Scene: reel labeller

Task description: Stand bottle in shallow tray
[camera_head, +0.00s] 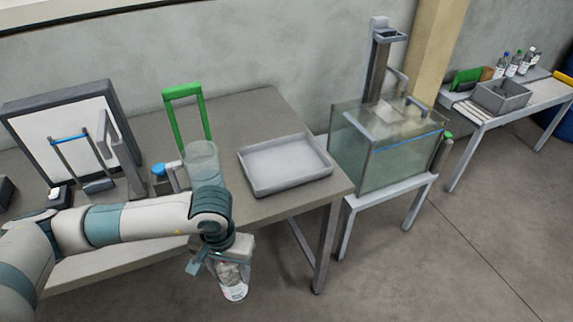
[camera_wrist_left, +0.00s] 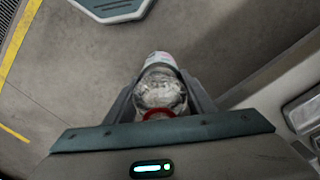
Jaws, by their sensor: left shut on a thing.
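My left gripper (camera_head: 222,262) is shut on a clear bottle (camera_head: 234,285), which hangs in front of the table's front edge, over the floor. The bottle has a pale label and is slightly tilted in the head view. In the left wrist view the bottle (camera_wrist_left: 161,88) sits between the two fingers, with a red ring at its near end. The shallow tray (camera_head: 285,187) is grey and empty, on the right part of the table, behind and right of the gripper. My right gripper is not in view.
A clear cylinder (camera_head: 202,163) and a green frame (camera_head: 186,91) stand left of the tray on the table (camera_head: 258,112). A glass tank (camera_head: 385,155) on a stand is right of the table. A far table holds several bottles and a grey bin (camera_head: 502,97).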

